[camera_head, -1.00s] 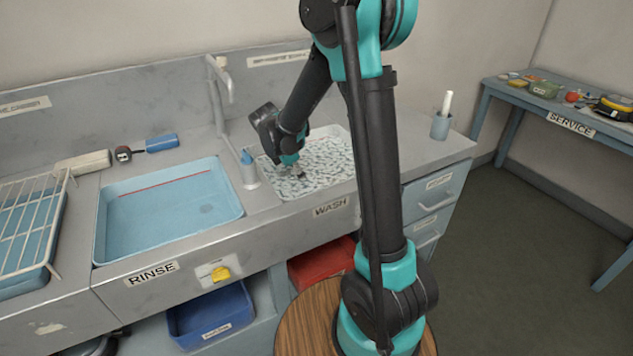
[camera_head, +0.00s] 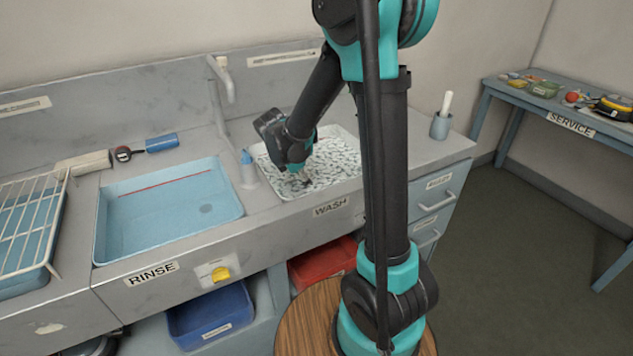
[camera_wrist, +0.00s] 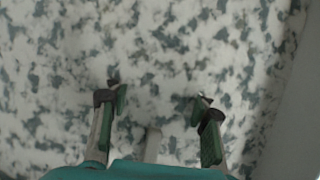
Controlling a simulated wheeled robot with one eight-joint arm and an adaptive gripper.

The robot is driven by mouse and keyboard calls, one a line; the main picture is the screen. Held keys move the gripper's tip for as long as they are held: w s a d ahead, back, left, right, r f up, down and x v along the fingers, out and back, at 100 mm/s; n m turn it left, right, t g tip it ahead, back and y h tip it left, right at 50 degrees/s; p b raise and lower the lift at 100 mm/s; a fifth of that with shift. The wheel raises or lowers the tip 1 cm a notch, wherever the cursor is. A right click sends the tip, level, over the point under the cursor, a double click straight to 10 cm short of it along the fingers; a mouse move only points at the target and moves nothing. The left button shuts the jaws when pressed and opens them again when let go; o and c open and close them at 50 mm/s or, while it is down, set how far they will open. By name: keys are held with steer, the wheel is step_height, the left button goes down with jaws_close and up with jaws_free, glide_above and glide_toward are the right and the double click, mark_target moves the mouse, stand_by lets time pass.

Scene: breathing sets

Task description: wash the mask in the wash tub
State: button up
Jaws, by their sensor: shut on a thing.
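The wash tub (camera_head: 345,180) is full of white suds with grey-blue patches, above the WASH label. My gripper (camera_head: 303,177) reaches down into the left part of these suds. In the wrist view its two fingers (camera_wrist: 160,102) stand apart at the foam surface, with their tips at or under it. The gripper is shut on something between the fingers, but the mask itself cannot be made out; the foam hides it. The suds (camera_wrist: 160,50) fill most of the wrist view.
The rinse tub (camera_head: 165,215) with clear blue water lies to the left, with a drying rack (camera_head: 25,225) beyond it. A pump bottle (camera_head: 248,170) and a tap (camera_head: 222,85) stand between the tubs. A cup with a white-handled tool (camera_head: 441,122) stands right of the wash tub.

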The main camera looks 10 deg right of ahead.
steer(key=shift+w+a, duration=0.35)
steer(key=shift+w, duration=0.7)
steer(key=shift+w+a, duration=0.3)
steer(key=shift+w, duration=0.7)
steer(key=shift+w+a, duration=0.35)
steer(key=shift+w, duration=0.7)
steer(key=shift+s+d, duration=0.35)
steer(key=shift+s, duration=0.75)
steer(key=shift+s+d, duration=0.4)
steer(key=shift+s, duration=0.75)
steer(key=shift+s+d, duration=0.35)
steer(key=shift+s, duration=0.75)
steer(key=shift+w, duration=0.15)
steer(key=shift+w+a, duration=0.3)
steer(key=shift+w, duration=0.5)
steer(key=shift+w+a, duration=0.25)
steer(key=shift+w, duration=0.5)
step_height(320, 180, up, 18)
steer(key=shift+f, duration=0.25)
